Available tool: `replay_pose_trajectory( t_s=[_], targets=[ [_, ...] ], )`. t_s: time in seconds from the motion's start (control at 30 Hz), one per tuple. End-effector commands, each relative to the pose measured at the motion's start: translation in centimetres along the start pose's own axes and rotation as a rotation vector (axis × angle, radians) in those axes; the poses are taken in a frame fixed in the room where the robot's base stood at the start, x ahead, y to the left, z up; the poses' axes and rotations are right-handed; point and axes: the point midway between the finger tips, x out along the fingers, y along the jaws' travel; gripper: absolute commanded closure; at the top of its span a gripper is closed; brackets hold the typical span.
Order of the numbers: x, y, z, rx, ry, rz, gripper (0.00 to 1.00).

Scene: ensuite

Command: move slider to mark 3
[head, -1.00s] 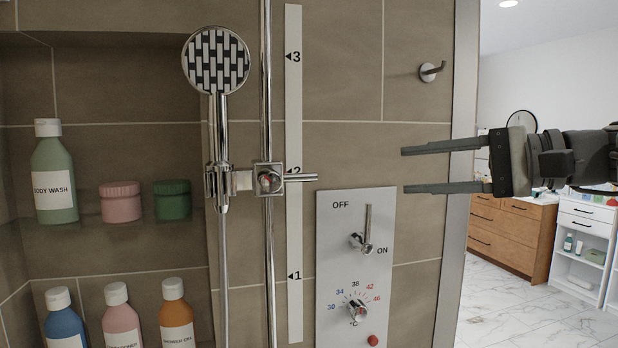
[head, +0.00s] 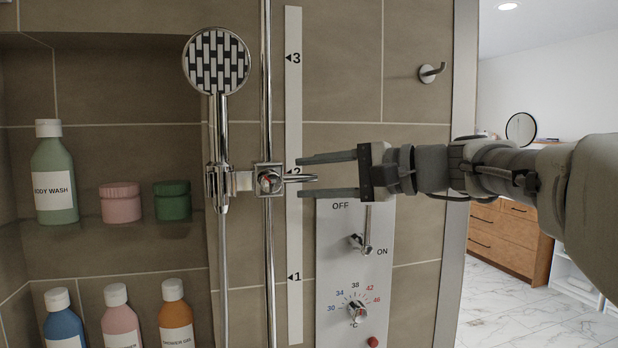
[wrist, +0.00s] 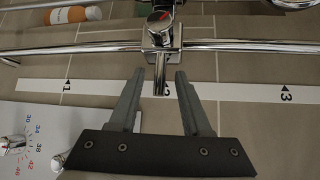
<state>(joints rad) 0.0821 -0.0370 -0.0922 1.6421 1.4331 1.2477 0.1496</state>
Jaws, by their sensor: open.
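The slider (head: 268,180) is a chrome block on the vertical rail (head: 267,90), with a short lever (head: 300,178) pointing right. It sits level with mark 2 on the white scale strip (head: 293,230); mark 3 (head: 294,58) is higher up. The hand shower (head: 216,64) hangs in the holder left of the slider. My gripper (head: 299,177) is open, its fingers above and below the lever's end. In the wrist view the slider (wrist: 160,30) is ahead, and the lever's tip (wrist: 160,88) lies between the open fingertips (wrist: 160,75). I cannot see any contact.
A control panel (head: 326,270) with an on/off lever (head: 367,230) and a temperature dial (head: 354,312) is just below my gripper. A wall hook (head: 431,72) is at upper right. A niche with several bottles and jars is at left.

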Motion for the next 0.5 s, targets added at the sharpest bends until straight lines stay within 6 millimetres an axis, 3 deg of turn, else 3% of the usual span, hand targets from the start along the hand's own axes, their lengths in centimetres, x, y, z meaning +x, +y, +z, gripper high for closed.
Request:
replay_pose_trajectory(
  t_s=[0.37,0.5],
  targets=[
    [0.74,0.01,0.00,0.000,0.000,0.000,0.52],
    [0.73,0.01,0.00,0.000,0.000,0.000,0.73]
  ],
)
